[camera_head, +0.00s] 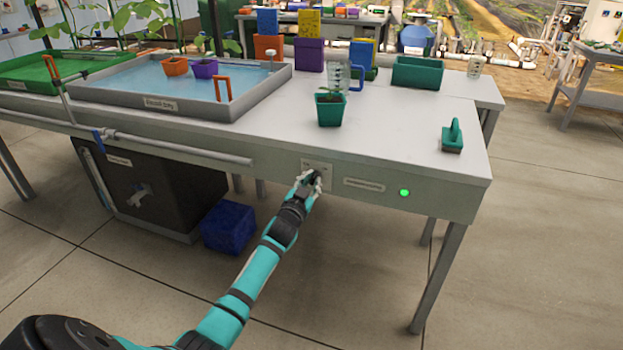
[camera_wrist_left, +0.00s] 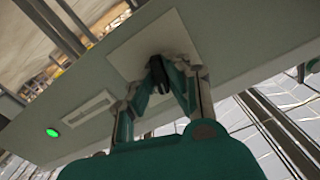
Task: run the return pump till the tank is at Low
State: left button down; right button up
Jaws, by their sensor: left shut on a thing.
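My left gripper (camera_head: 312,182) is at the pale switch plate (camera_head: 318,165) on the table's front edge. In the left wrist view its fingertips (camera_wrist_left: 160,70) are shut on a small dark switch knob (camera_wrist_left: 159,74) in front of the plate (camera_wrist_left: 178,38). A green light (camera_head: 404,193) glows to the right of the plate; it also shows in the left wrist view (camera_wrist_left: 52,132). A dark tank (camera_head: 178,182) with a tap and a label stands under the table. A pale upright strip (camera_head: 94,174) is at its left; its level cannot be read. My right gripper is not in view.
A grey-rimmed tray (camera_head: 202,110) of blue water holds small pots. A teal pot with a seedling (camera_head: 331,110), a clear jug (camera_head: 337,77) and a green-handled block (camera_head: 453,138) stand on the table. A blue crate (camera_head: 229,227) is on the floor beside the tank.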

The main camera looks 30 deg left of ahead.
pick_arm(q)
jog(key=m, duration=0.2)
jog(key=shift+m, duration=0.4)
jog(key=shift+m+p, duration=0.35)
jog(key=shift+m, duration=1.15)
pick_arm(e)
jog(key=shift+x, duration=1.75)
pick_arm(q)
jog(key=shift+f, duration=0.1)
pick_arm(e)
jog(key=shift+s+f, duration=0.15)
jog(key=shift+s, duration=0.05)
pick_arm(q)
jog(key=c, duration=1.4)
grip_release()
jog(key=shift+o, duration=0.2)
jog(key=shift+s+d, duration=0.1)
jog(key=shift+s, duration=0.05)
jog(key=v, duration=1.1)
jog(key=shift+s, duration=0.4)
